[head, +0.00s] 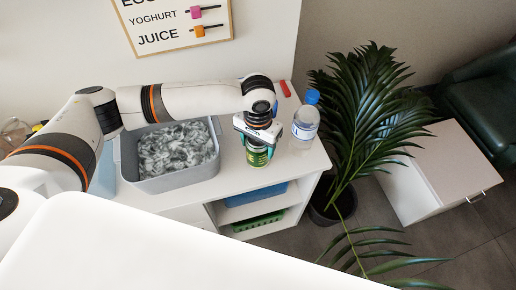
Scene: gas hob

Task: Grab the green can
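A green can (257,158) stands upright on the white counter, near its front edge. My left gripper (258,150) comes down over the can from above, with one teal finger at each side of it. The fingers straddle the upper part of the can. I cannot tell whether they press on it or stand slightly apart. The top of the can is hidden by the gripper. My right gripper does not show.
A clear bottle with a blue cap (306,117) stands just right of the gripper. A grey bin (180,182) with grey-white filling is to the left. A red item (285,88) lies behind. A potted plant (365,120) stands beyond the counter's right end.

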